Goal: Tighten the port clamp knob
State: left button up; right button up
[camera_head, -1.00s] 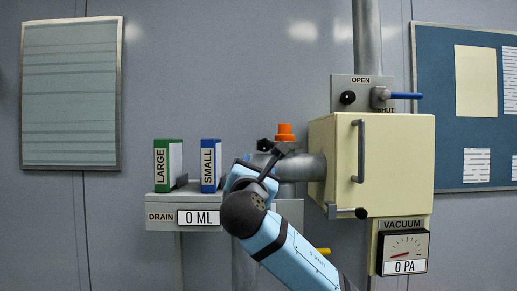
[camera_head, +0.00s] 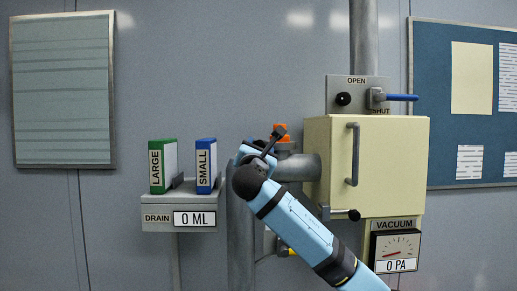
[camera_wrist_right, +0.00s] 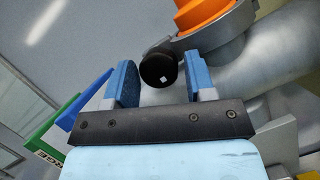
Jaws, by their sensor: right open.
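The port clamp knob (camera_wrist_right: 158,68) is a round black knob with a small white square on its face, beside a grey clamp ring (camera_wrist_right: 215,33) in the right wrist view. My right gripper (camera_wrist_right: 160,72) is open, with one blue finger on each side of the knob. Gaps show between the knob and both fingers; how deep it sits between them I cannot tell. In the head view my right gripper (camera_head: 266,147) is at the pipe port, and my wrist and gripper largely hide the knob. My left gripper is not in view.
An orange cap (camera_head: 281,130) tops the port, also seen in the wrist view (camera_wrist_right: 200,12). A grey pipe (camera_head: 297,168) joins it to a cream chamber (camera_head: 390,165).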

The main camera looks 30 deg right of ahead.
jog(key=shift+c, duration=0.2)
jog(key=c, duration=0.6)
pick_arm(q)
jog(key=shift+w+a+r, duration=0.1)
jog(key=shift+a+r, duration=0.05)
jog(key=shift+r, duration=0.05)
pick_arm(e)
jog(key=shift+m, duration=0.4)
pick_arm(q)
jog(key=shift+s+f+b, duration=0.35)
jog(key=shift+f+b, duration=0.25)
jog(key=shift+b, duration=0.25)
pick_arm(e)
jog(key=m+g, duration=0.2)
jog(key=m, duration=0.4)
jog(key=m+g+y, duration=0.1)
jog(key=m+g, duration=0.1)
jog(key=m, duration=0.4)
jog(key=m+g, duration=0.2)
jog(key=m, duration=0.4)
jog(key=shift+a+r+m+g+y, duration=0.15)
jog(key=shift+r+m+g+y, duration=0.15)
jog(key=shift+m, duration=0.1)
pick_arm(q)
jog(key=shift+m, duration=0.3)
